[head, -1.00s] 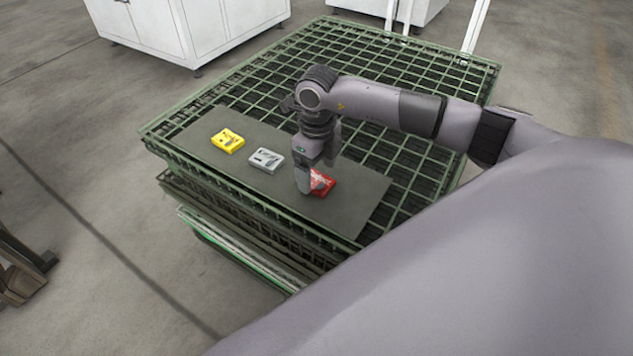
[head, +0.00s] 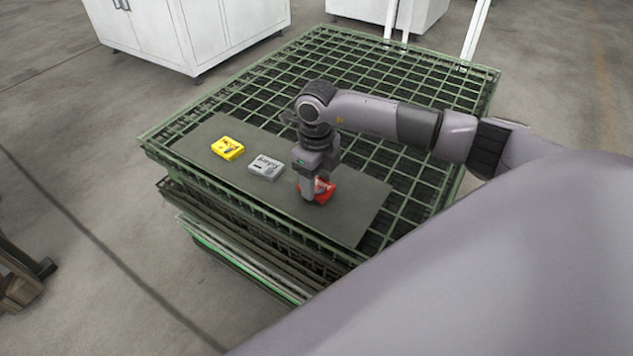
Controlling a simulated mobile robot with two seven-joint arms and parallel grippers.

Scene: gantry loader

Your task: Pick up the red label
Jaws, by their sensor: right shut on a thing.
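The red label (head: 325,190) lies at the right of a row of three on a dark grey board (head: 350,217). My right gripper (head: 313,194) points down over it and is shut on it. The fingers and wrist hide part of the label. I cannot tell whether the label is clear of the board. My left gripper is not in view.
A grey label (head: 265,167) and a yellow label (head: 227,148) lie to the left on the same board. The board rests on a green wire-mesh crate (head: 390,75). White cabinets (head: 200,30) stand behind.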

